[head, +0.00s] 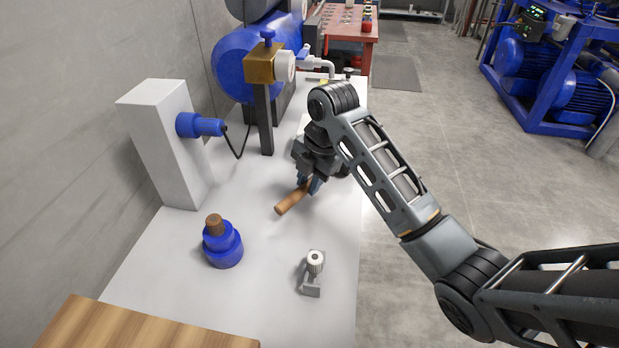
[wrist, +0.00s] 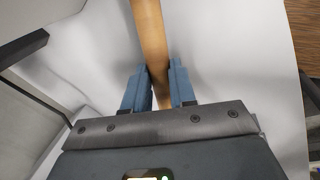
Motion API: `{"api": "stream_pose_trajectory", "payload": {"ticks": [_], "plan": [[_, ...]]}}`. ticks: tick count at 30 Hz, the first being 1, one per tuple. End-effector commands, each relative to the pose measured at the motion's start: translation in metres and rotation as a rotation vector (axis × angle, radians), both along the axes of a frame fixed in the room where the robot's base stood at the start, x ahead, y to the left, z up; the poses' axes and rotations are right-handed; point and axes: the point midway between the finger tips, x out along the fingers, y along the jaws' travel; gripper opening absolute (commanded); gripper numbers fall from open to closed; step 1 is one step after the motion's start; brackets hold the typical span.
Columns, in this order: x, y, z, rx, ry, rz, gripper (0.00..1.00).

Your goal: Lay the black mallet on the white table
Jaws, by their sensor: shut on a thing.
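The mallet's light-brown wooden handle (head: 291,200) points toward the front left in the head view, low over the white table (head: 265,285). My gripper (head: 312,185) is shut on this handle. In the wrist view the handle (wrist: 148,30) runs between the two blue fingers of my gripper (wrist: 160,85) and up out of the picture. A dark rounded shape (head: 343,170) beside the gripper may be the mallet's black head, mostly hidden by my wrist. I cannot tell whether the mallet touches the table.
A blue stepped cylinder with a brown top (head: 222,243) and a small grey metal fitting (head: 313,272) stand nearer the front. A white box (head: 163,145) with a blue connector and a brass valve (head: 264,66) on a post stand at the left and back. The table's middle is clear.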

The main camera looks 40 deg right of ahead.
Motion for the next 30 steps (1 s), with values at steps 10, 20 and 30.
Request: {"api": "stream_pose_trajectory", "payload": {"ticks": [10, 20, 30], "plan": [[0.0003, -0.0003, 0.0008, -0.001, -0.001, 0.0, 0.4], [0.0001, -0.0002, 0.0004, -0.001, 0.0, 0.0, 0.55], [0.0, -0.0001, 0.0002, 0.0, 0.0, -0.001, 0.55]]}}
